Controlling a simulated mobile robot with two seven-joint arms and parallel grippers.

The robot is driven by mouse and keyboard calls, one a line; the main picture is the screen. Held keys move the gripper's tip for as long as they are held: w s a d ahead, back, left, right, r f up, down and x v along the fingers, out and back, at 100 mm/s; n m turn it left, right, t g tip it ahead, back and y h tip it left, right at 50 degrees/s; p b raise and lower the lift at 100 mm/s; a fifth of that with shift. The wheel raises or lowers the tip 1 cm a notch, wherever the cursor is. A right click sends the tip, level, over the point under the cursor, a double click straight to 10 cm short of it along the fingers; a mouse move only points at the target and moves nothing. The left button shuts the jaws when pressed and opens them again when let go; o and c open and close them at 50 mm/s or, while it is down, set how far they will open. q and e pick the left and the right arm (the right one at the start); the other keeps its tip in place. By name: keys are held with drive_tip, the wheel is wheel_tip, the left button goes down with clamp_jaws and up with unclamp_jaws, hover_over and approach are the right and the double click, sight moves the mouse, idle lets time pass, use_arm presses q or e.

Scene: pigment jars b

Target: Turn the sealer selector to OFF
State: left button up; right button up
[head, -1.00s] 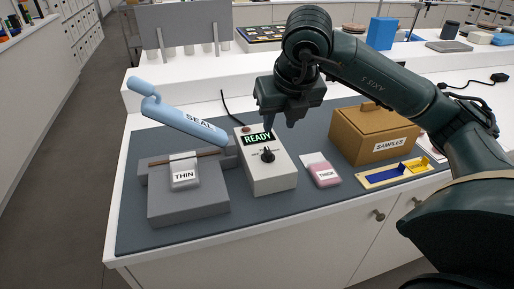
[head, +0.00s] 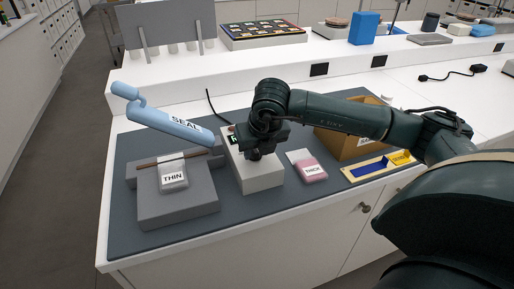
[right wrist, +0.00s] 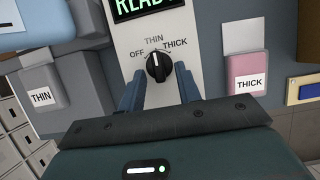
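The sealer's control box (head: 258,178) stands on the grey mat beside the sealer. Its black selector knob (right wrist: 158,66) shows in the right wrist view, with OFF to its left, THIN above and THICK to its right. The knob's white mark points up, roughly at THIN. My right gripper (head: 257,153) is over the box and hides the knob in the head view. In the right wrist view its two fingers (right wrist: 158,76) are apart, one on each side of the knob, with gaps visible; it is open and empty. My left gripper is not in view.
The sealer's blue SEAL arm (head: 165,122) is raised, left of the box. A THIN pouch (head: 172,175) lies on the sealer's grey base (head: 180,210).

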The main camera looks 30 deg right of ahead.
drive_tip(key=shift+c, duration=0.2)
clamp_jaws()
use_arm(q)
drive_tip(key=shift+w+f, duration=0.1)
use_arm(e)
drive_tip(key=shift+f, duration=0.1)
